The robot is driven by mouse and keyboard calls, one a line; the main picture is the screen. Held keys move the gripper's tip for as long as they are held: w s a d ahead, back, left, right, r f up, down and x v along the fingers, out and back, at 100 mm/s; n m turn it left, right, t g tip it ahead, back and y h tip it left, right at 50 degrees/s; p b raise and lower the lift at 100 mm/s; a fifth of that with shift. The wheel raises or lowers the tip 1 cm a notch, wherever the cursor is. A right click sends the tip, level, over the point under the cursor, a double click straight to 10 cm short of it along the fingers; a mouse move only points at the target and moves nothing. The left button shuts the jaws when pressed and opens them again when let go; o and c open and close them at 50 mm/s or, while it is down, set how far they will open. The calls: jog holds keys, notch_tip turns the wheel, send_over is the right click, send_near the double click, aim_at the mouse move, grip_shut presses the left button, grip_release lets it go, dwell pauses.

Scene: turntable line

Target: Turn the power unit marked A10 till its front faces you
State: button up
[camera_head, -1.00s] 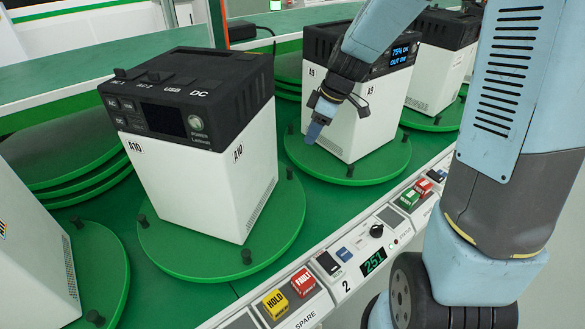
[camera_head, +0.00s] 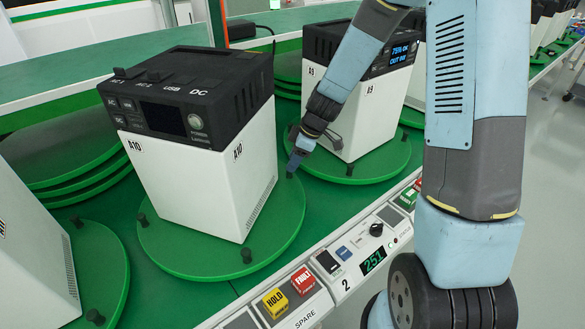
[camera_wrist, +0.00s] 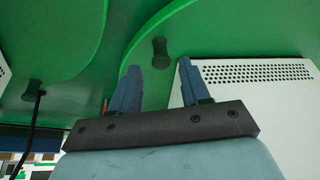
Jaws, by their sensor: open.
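The power unit marked A10 (camera_head: 210,160) is a white box with a black top. Its face with a dark screen and buttons points toward the lower left of the head view; another A10-marked side faces lower right. It stands on a round green turntable (camera_head: 190,255) with dark upright pegs around its rim. My gripper (camera_head: 293,166) is open at the right rim, close to a peg (camera_head: 290,173). In the wrist view, that peg (camera_wrist: 160,52) appears between and just past my fingertips (camera_wrist: 160,75); whether it is between them in depth I cannot tell. A vented white wall (camera_wrist: 260,85) is at right.
The unit marked A9 (camera_head: 345,110) with a lit blue screen stands on its own turntable (camera_head: 370,165) behind my gripper. Another white unit (camera_head: 30,255) stands at left.

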jog(key=shift+x, duration=2.15)
jog(key=shift+d, duration=0.1)
grip_shut()
